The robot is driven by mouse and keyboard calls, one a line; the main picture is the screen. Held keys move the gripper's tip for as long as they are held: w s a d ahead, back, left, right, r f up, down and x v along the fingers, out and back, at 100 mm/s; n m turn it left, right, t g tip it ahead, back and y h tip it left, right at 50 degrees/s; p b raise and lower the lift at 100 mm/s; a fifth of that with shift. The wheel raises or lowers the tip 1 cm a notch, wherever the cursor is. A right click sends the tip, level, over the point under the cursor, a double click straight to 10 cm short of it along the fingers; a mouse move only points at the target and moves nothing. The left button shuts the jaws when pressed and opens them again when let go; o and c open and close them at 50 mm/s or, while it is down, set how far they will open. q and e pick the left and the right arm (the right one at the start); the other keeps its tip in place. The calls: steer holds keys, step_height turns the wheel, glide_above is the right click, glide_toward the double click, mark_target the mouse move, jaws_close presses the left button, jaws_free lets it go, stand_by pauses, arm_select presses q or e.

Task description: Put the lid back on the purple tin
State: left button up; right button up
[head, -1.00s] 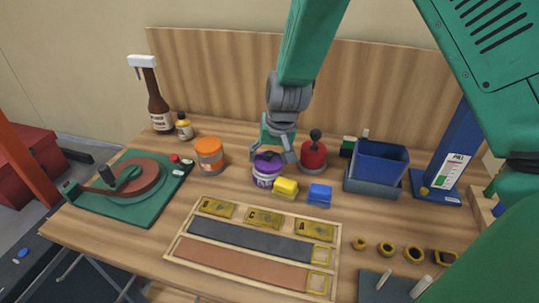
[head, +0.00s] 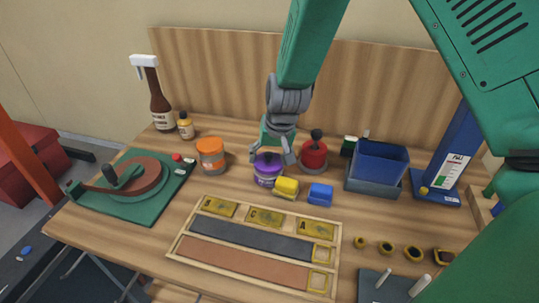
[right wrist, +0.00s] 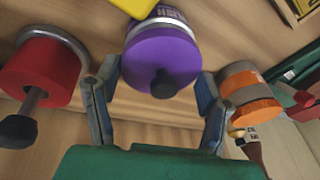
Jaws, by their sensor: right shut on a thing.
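The purple tin (head: 266,182) stands on the table near the middle in the head view. Its purple lid (head: 262,170) has a black knob and is on top of the tin. My right gripper (head: 271,158) reaches down from above with its fingers on both sides of the lid and is shut on it. In the right wrist view, the lid (right wrist: 160,52) lies between the two fingers, with the tin's labelled side (right wrist: 168,14) right behind it. Whether the lid is fully seated cannot be told. My left gripper is not in view.
A red pot (head: 314,155) with a black knob stands close to the right. A yellow block (head: 286,187) and a blue block (head: 320,194) lie just in front. An orange jar (head: 211,155) stands to the left. A wooden tray (head: 172,248) fills the front.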

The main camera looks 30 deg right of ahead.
steer(key=shift+a+p, duration=0.1)
steer(key=shift+p, duration=0.2)
stand_by(0.5)
stand_by(0.4)
steer(key=o, duration=1.4)
steer(key=shift+c, duration=0.2)
steer(key=shift+r+p, duration=3.5)
steer(key=shift+r, duration=0.05)
jaws_close()
steer(key=shift+f, duration=0.25)
